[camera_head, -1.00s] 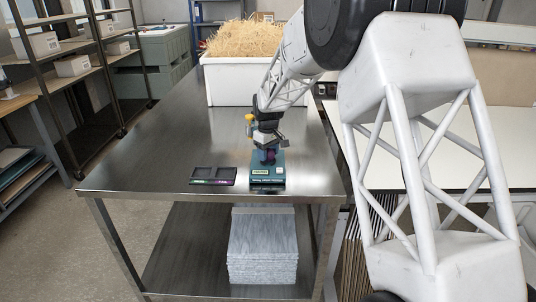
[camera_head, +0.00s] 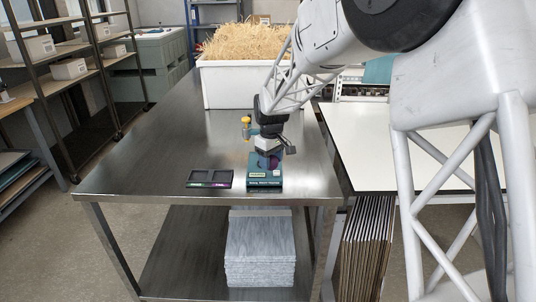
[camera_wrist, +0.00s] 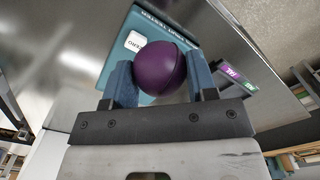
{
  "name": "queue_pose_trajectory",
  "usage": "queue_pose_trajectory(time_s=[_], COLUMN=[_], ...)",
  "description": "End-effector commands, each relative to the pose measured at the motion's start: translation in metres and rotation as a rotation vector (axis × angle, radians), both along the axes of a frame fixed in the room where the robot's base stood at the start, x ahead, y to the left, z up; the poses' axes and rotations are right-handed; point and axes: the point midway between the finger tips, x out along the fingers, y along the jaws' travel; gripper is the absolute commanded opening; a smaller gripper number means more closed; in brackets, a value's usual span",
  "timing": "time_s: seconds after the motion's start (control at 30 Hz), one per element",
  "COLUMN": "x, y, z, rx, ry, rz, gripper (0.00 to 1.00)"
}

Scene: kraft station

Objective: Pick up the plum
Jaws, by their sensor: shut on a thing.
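The plum (camera_wrist: 160,68) is a dark purple ball between the two blue fingers of my gripper (camera_wrist: 162,80) in the wrist view. The fingers touch it on both sides. In the head view my gripper (camera_head: 268,160) is over the teal scale (camera_head: 265,181) near the front of the metal table, and the plum shows only as a small purple patch. The scale, with its white button, lies behind the plum in the wrist view (camera_wrist: 185,17). I cannot tell how far the plum is above the scale.
A dark two-compartment tray (camera_head: 209,179) lies left of the scale on the metal table (camera_head: 150,165). A white bin (camera_head: 228,86) of straw stands at the back. The table's left part is clear. A white-topped table (camera_head: 400,160) stands at right.

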Motion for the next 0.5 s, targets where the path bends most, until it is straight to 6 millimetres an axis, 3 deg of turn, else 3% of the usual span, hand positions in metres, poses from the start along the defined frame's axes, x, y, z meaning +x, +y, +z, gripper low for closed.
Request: queue_pose_trajectory(time_s=[0.2,0.5], x=[-0.031,-0.055], y=[-0.007,-0.013], z=[0.003,0.005], rx=[-0.001,0.0], ry=[0.001,0.0], rz=[0.0,0.0], gripper=[0.28,0.28])
